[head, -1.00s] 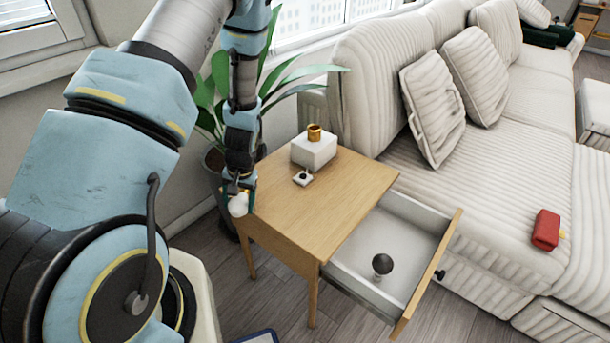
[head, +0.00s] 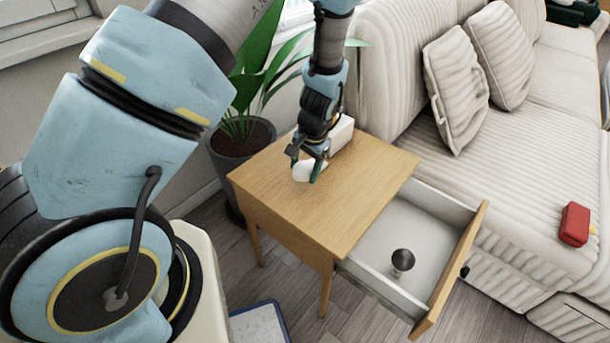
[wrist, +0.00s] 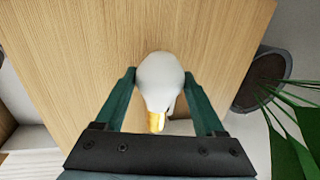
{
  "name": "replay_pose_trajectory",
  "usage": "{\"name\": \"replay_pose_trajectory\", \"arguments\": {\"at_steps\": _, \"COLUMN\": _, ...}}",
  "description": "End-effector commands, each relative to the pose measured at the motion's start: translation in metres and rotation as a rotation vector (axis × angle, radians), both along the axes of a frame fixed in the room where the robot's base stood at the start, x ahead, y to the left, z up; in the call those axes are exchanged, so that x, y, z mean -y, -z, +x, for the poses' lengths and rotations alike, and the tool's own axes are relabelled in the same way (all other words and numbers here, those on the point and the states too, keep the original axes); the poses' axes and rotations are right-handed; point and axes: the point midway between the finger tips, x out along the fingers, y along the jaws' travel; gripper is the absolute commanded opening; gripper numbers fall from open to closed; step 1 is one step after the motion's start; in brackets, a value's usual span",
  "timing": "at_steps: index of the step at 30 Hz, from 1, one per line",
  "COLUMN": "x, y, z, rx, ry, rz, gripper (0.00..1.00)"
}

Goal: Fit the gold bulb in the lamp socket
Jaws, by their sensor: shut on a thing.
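My gripper (head: 306,166) is shut on the gold bulb and holds it over the wooden side table. The bulb (head: 302,173) has a white globe and a gold base. In the wrist view the bulb (wrist: 158,78) sits between my green fingers (wrist: 158,88), with its gold base (wrist: 156,121) pointing down the picture. The white lamp block (head: 343,132) stands at the back of the table, partly behind my gripper. Its gold socket is hidden behind my arm now.
The side table (head: 355,190) has an open drawer (head: 425,225) with a dark round-topped object (head: 402,261) in it. A potted plant (head: 240,150) stands left of the table, a sofa (head: 500,170) right. A red object (head: 575,224) lies on the sofa.

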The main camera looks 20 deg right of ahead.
Motion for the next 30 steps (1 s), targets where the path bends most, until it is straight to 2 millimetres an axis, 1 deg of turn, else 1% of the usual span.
{"name": "replay_pose_trajectory", "arguments": {"at_steps": 1, "x": -0.002, "y": 0.009, "z": -0.001, "rx": -0.003, "ry": -0.001, "rz": 0.005, "gripper": 0.17}}
{"name": "replay_pose_trajectory", "arguments": {"at_steps": 3, "x": -0.002, "y": 0.019, "z": -0.001, "rx": -0.002, "ry": -0.001, "rz": 0.004, "gripper": 0.17}}
{"name": "replay_pose_trajectory", "arguments": {"at_steps": 6, "x": -0.001, "y": 0.03, "z": 0.0, "rx": -0.002, "ry": -0.002, "rz": 0.003, "gripper": 0.17}}
{"name": "replay_pose_trajectory", "arguments": {"at_steps": 19, "x": -0.001, "y": 0.037, "z": 0.0, "rx": -0.002, "ry": -0.001, "rz": 0.001, "gripper": 0.17}}
{"name": "replay_pose_trajectory", "arguments": {"at_steps": 20, "x": -0.001, "y": 0.036, "z": 0.0, "rx": -0.001, "ry": -0.001, "rz": 0.0, "gripper": 0.73}}
{"name": "replay_pose_trajectory", "arguments": {"at_steps": 27, "x": -0.001, "y": 0.036, "z": 0.0, "rx": -0.002, "ry": -0.001, "rz": 0.001, "gripper": 1.0}}
{"name": "replay_pose_trajectory", "arguments": {"at_steps": 30, "x": -0.001, "y": 0.036, "z": 0.0, "rx": -0.002, "ry": -0.001, "rz": 0.001, "gripper": 1.0}}
